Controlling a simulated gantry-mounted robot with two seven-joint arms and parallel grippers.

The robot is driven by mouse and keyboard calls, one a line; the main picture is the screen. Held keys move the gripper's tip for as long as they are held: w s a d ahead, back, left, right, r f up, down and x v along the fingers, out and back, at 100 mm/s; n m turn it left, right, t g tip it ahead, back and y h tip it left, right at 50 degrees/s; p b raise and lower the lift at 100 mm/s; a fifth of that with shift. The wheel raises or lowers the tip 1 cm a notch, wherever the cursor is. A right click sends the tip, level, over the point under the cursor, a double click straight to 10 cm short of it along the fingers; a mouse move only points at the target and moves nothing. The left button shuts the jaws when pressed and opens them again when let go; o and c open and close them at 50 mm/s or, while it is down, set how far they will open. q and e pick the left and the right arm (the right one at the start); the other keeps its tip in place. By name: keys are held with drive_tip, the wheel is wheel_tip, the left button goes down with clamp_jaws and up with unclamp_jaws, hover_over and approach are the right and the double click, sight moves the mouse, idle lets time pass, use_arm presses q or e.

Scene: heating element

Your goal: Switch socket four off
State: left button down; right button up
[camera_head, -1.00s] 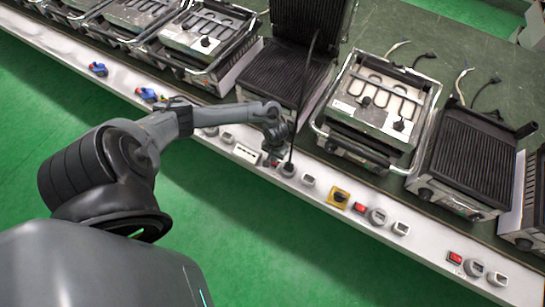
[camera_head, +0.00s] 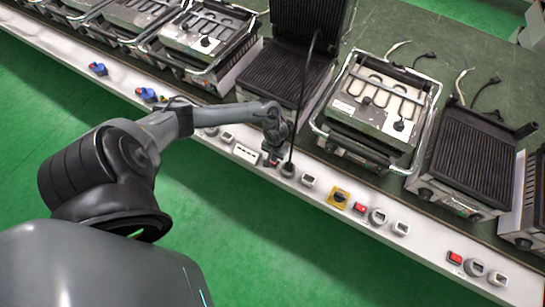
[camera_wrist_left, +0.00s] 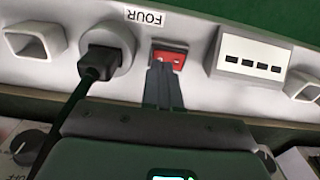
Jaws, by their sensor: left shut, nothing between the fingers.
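The red switch (camera_wrist_left: 176,58) sits in the panel beside a label reading FOUR (camera_wrist_left: 144,17) in the left wrist view. The round socket (camera_wrist_left: 122,45) next to it holds a black plug (camera_wrist_left: 100,62) with a cable. In the head view this socket (camera_head: 288,170) shows just right of my left gripper (camera_head: 271,160). My left gripper is shut and empty. Its fingertips (camera_wrist_left: 165,64) reach the red switch and cover part of it. I cannot tell whether they touch it or which way the switch is tipped. My right gripper is not in view.
A white block with several slots (camera_wrist_left: 251,66) lies to one side of the switch. Several contact grills, such as the open ridged one (camera_head: 285,75), stand behind the panel.

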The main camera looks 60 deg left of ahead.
use_arm(q)
drive_tip(key=shift+f, duration=0.2)
idle(0.5)
drive_tip(key=shift+f+b, duration=0.55)
drive_tip(key=shift+f, duration=0.4)
drive_tip(key=shift+r, duration=0.15)
drive_tip(key=shift+r+p, duration=0.65)
drive_tip(key=shift+p, duration=0.3)
wheel_tip(320, 180, up, 6)
drive_tip(key=p, duration=0.7)
drive_tip(key=shift+f, duration=0.2)
drive_tip(key=shift+s+f, duration=0.1)
drive_tip(key=shift+s, duration=0.05)
